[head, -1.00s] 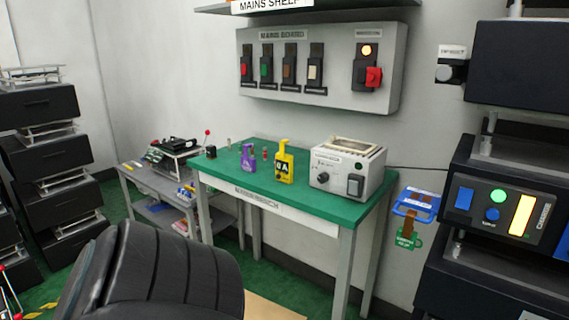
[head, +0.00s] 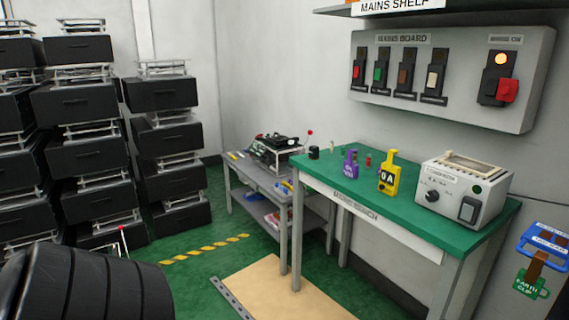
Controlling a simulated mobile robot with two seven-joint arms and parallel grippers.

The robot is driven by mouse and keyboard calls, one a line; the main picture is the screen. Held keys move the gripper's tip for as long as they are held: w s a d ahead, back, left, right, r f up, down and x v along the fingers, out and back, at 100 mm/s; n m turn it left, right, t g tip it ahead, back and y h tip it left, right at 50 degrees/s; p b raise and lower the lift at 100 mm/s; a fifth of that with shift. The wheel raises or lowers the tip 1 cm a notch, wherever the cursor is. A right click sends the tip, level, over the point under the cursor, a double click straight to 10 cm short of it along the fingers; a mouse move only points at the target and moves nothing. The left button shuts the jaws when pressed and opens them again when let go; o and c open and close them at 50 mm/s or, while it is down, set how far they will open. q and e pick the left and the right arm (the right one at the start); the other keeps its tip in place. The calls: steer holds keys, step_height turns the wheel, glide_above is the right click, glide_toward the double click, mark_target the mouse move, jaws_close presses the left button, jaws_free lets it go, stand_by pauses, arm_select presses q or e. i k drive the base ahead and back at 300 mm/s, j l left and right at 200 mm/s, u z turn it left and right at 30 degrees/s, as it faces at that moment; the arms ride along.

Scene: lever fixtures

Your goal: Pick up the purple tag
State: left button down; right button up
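The purple tag (head: 350,165) stands on the green top of the mains bench (head: 410,213), left of the yellow tag (head: 388,175) marked 0A. Small white lettering on the purple tag is too small to read. A large black ribbed part, likely one of my own arm links, fills the lower left of the head view. Neither gripper shows in this view, so I cannot see what either one holds.
A grey box with knob and switch (head: 464,190) sits right on the bench. A lower grey side table (head: 255,180) stands left. Black drawer stacks (head: 163,140) line the left. A tan mat (head: 272,290) lies on the floor. The mains board (head: 440,75) hangs above.

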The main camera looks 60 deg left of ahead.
mark_target(351, 170)
steer(key=u, duration=1.35)
steer(key=z, duration=2.95)
steer(key=u, duration=2.95)
